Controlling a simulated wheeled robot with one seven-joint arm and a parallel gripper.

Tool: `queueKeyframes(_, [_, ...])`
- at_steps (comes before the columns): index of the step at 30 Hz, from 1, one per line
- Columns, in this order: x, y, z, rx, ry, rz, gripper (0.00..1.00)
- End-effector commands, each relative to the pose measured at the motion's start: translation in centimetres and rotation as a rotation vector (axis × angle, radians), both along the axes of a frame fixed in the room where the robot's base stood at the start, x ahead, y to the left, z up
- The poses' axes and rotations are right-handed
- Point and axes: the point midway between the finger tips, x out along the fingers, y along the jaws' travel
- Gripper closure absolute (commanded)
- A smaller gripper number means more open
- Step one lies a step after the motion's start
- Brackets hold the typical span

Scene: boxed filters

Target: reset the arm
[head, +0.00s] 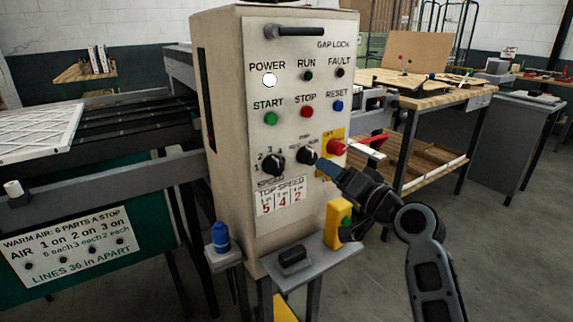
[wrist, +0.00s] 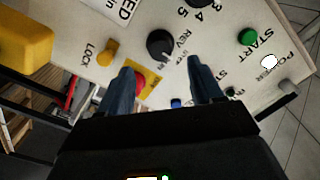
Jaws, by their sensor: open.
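My gripper (head: 337,171) is in front of the lower right of the cream control cabinet (head: 226,95), its blue fingers pointing at the panel. In the wrist view my gripper (wrist: 160,82) is open, and nothing shows between its fingers except the panel behind. The left finger there overlaps the red button (wrist: 139,82) on its yellow plate; I cannot tell whether it touches. That red button also shows in the head view (head: 336,146), just above the fingers. A black REV knob (wrist: 160,44) lies beyond the fingertips.
Start (head: 271,118), stop (head: 307,112) and blue reset (head: 338,106) buttons are on the panel. A yellow box (head: 338,222) and grey shelf (head: 312,262) stand below my gripper. A wooden-topped bench (head: 440,98) is behind at right. Open floor lies at right.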

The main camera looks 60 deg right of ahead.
Motion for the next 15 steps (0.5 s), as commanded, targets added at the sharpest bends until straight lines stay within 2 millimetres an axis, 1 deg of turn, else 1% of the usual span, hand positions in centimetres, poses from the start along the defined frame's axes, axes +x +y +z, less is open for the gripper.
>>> queueKeyframes(7, [0.0, 0.1, -0.1, 0.000, 0.001, 0.001, 0.35])
queueKeyframes(9, [0.2, 0.6, -0.5, 0.002, 0.009, 0.003, 0.35])
queueKeyframes(11, [0.4, 1.6, -1.4, 0.004, 0.026, 0.008, 0.35])
queueKeyframes(14, [0.9, 4.5, -3.7, 0.001, 0.078, 0.020, 0.35])
queueKeyframes(15, [1.0, 6.0, -4.8, -0.005, 0.105, 0.029, 0.35])
